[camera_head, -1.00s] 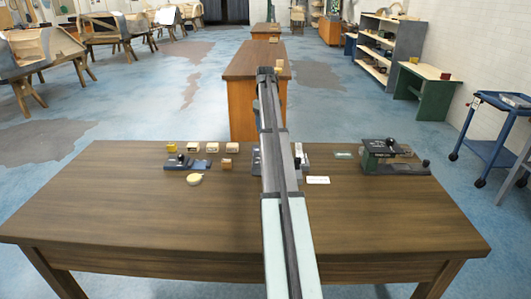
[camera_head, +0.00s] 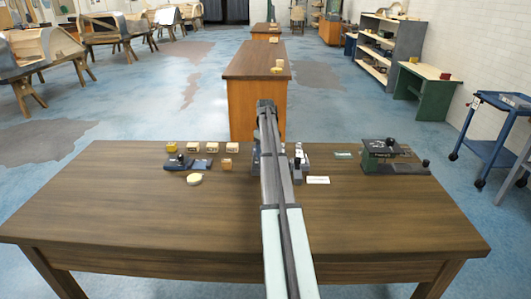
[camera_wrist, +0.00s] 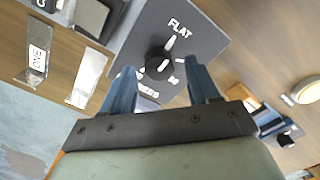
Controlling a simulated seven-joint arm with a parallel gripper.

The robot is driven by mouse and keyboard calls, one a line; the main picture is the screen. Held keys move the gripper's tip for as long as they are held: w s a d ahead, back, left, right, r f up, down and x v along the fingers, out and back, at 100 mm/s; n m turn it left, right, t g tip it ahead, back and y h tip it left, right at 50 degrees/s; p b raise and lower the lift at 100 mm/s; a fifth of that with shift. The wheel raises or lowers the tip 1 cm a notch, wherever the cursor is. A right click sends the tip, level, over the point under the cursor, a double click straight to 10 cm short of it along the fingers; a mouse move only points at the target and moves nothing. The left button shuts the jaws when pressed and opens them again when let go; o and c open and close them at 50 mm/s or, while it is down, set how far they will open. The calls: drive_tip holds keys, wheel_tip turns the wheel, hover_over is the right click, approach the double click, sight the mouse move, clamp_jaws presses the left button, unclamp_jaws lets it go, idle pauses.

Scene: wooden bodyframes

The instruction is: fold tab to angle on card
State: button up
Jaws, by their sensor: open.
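In the wrist view a grey plate (camera_wrist: 205,40) is marked FLAT and carries a black round knob (camera_wrist: 159,61) with a white pointer line. The pointer leans towards the word FLAT. More white marks lie around the knob, partly hidden. My gripper (camera_wrist: 160,76) is open, with one blue finger on each side of the knob; contact cannot be told. In the head view my arm hides most of this device and the gripper. A white card (camera_head: 318,180) lies on the table right of my arm. I cannot make out a folded tab.
On the table (camera_head: 130,215), a small blue-grey device (camera_head: 176,163), several wooden blocks and a round cream piece (camera_head: 194,179) lie left of my arm. A green device (camera_head: 385,160) stands at the right. The table's front is clear.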

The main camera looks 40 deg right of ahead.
drive_tip(key=shift+f, duration=0.25)
drive_tip(key=c, duration=1)
drive_tip(key=shift+c, duration=0.2)
drive_tip(key=shift+m, duration=0.4)
drive_tip(key=m, duration=0.5)
drive_tip(key=shift+d+m, duration=0.1)
drive_tip(key=shift+m, duration=0.2)
drive_tip(key=m, duration=0.6)
drive_tip(key=shift+s, duration=0.15)
drive_tip(key=shift+m, duration=0.3)
